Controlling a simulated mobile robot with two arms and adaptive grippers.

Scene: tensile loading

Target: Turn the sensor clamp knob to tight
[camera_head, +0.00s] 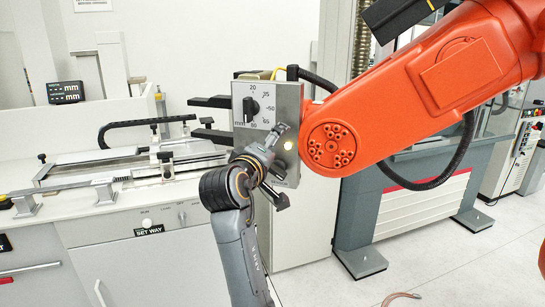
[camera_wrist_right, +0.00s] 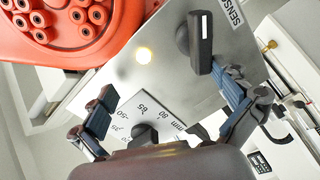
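A grey control panel (camera_head: 282,100) faces me, with a black dial knob (camera_head: 250,107) over a white millimetre scale. In the right wrist view, the panel's lower knob (camera_wrist_right: 200,42) is black with a white mark on its end. It sits beside a partly cut-off label beginning "SENS" (camera_wrist_right: 234,12). My right gripper (camera_head: 279,165) is at the lower part of the panel and covers this knob in the head view. In the wrist view its two fingers (camera_wrist_right: 168,100) are spread wide with nothing between them; the knob lies beyond their tips. My left gripper is out of view.
A large orange robot arm (camera_head: 430,90) stands close to the panel's right side. Two black prongs (camera_head: 210,102) stick out on the panel's left. A lit lamp (camera_wrist_right: 144,55) is on the panel. A white bench (camera_head: 85,215) with a rail fixture stands at left.

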